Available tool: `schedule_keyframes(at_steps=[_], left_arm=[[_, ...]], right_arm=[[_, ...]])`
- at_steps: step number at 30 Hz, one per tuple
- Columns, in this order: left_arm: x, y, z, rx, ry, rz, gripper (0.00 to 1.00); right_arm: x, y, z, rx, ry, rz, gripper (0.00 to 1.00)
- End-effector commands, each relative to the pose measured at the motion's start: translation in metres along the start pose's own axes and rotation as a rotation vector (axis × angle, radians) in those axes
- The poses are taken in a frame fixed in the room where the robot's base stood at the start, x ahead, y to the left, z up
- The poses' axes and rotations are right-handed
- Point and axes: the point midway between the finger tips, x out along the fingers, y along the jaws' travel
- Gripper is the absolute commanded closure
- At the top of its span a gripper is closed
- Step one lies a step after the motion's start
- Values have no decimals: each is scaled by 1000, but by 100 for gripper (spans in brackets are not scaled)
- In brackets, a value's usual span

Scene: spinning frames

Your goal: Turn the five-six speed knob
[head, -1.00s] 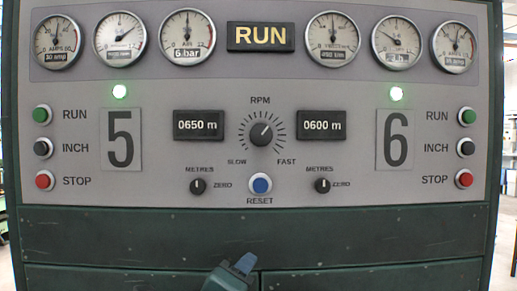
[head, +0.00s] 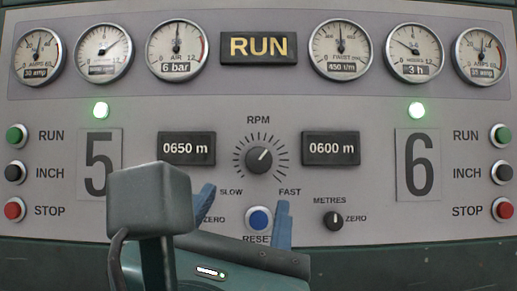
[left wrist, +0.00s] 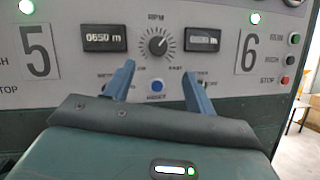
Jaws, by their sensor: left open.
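The black speed knob (head: 259,159) sits in the middle of the grey panel, inside a ring of tick marks between SLOW and FAST. Its pointer leans to the upper right. It also shows in the left wrist view (left wrist: 158,46). My left gripper (head: 244,208) is open and empty, with blue fingers pointing up at the panel, below the knob. In the left wrist view the fingers (left wrist: 158,74) stand either side of the blue reset button, with the knob above and between them. My right gripper is not in view.
The blue reset button (head: 259,219) lies between my fingertips. A small metres knob (head: 333,220) is at right; the left one is hidden behind my arm. Displays flank the knob at left (head: 186,148) and right (head: 331,148). Gauges and a RUN sign (head: 258,47) line the top.

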Motion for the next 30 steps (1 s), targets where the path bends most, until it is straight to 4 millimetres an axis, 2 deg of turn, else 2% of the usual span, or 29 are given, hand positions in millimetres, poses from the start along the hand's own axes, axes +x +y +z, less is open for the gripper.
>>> schedule_keyframes(at_steps=[1,4,9,15,21,30], left_arm=[[10,5,8,8,1,9,45],[26,6,0,-2,15,11,45],[63,5,-1,-5,15,10,45],[97,5,-2,-6,13,7,45],[114,4,-3,-6,11,5,45],[116,4,-4,-6,11,5,45]], right_arm=[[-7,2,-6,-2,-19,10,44],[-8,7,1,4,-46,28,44],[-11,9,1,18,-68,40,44],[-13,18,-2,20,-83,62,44],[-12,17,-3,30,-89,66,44],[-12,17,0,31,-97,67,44]])
